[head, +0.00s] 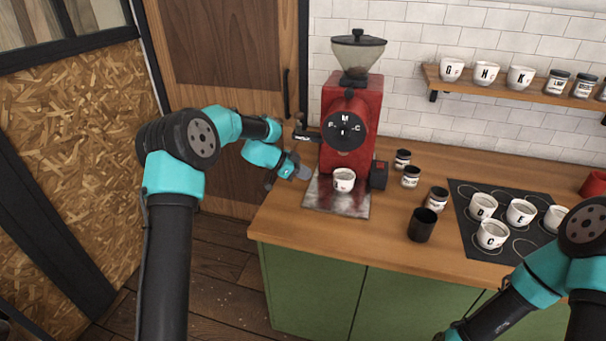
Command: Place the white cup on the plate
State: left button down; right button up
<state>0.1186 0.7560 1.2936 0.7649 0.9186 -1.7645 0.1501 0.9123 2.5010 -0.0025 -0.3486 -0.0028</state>
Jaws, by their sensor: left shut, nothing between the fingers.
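A white cup (344,180) with a dark mark stands upright on the metal plate (336,204) below the red grinder. Several other white cups with letters, such as one at the front (491,234), stand on a black plate (460,190) with ring marks on the right. My left gripper (303,173) is shut and empty, just left of the grinder and the cup below it, apart from that cup. My right arm comes in at the lower right; its gripper is below the picture's edge.
The red grinder (343,127) stands at the back of the wooden counter (400,230). Several small dark jars (411,177) and a black cup (421,225) stand between it and the black plate. A wall shelf (500,88) holds more cups and jars. The counter's front left is clear.

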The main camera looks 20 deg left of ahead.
aim_at(336, 179)
pick_arm(q)
jog(key=w+d, duration=0.1)
jog(key=d, duration=0.1)
jog(key=w+d, duration=0.1)
jog(key=d, duration=0.2)
jog(key=w+d, duration=0.1)
jog(key=d, duration=0.2)
jog(key=shift+w, duration=0.25)
jog(key=shift+w+d+f, duration=0.1)
jog(key=shift+w+d, duration=0.05)
jog(key=shift+d, duration=0.15)
jog(key=shift+a+f, duration=0.1)
jog(key=shift+f, duration=0.65)
jog(key=shift+f, duration=0.1)
